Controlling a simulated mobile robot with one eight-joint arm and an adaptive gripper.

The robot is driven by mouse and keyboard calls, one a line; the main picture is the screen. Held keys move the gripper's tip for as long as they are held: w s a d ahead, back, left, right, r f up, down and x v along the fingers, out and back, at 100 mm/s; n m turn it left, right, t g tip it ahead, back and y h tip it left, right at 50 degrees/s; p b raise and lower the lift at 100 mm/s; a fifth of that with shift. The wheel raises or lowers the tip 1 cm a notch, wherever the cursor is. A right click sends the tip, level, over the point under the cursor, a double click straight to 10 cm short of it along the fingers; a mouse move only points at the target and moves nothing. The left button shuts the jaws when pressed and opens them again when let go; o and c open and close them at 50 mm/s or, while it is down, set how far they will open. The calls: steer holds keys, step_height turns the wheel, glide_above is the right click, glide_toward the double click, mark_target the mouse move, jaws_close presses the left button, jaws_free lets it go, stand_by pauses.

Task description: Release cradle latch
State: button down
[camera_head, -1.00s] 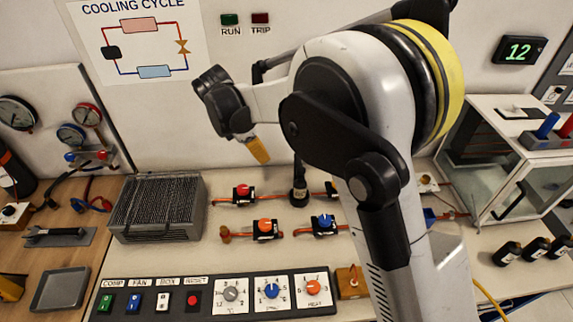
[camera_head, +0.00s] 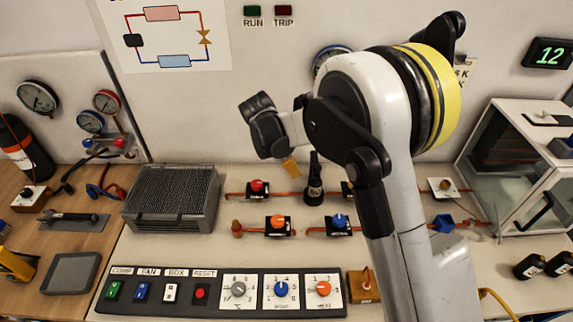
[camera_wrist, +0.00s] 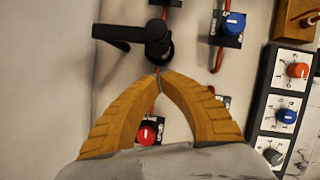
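My gripper (camera_head: 291,167) has orange fingers and hangs above the bench, close to an upright black post (camera_head: 314,182). In the wrist view the ribbed fingers of my gripper (camera_wrist: 160,76) meet at the tips with nothing seen between them. Just beyond the tips is the same black post (camera_wrist: 157,38), with a lever arm (camera_wrist: 112,34) reaching left. Whether the tips touch it I cannot tell. No part is labelled as a cradle latch, and I cannot tell whether this lever is it.
Red (camera_head: 258,187), orange (camera_head: 278,224) and blue (camera_head: 340,222) valve knobs surround the post on piping. A finned block (camera_head: 172,197) stands left. A control panel (camera_head: 222,292) runs along the front. A glass-sided box (camera_head: 525,165) stands right.

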mark_target(316, 162)
steer(key=shift+w+d+r, duration=0.1)
steer(key=shift+w+d, duration=0.15)
steer(key=shift+d, duration=0.55)
steer(key=shift+w+d+r, duration=0.1)
steer(key=shift+w+d, duration=0.15)
steer(key=shift+d, duration=0.5)
steer(key=shift+s+d+f, duration=0.1)
steer(key=shift+d+n, duration=0.25)
steer(key=shift+n, duration=0.15)
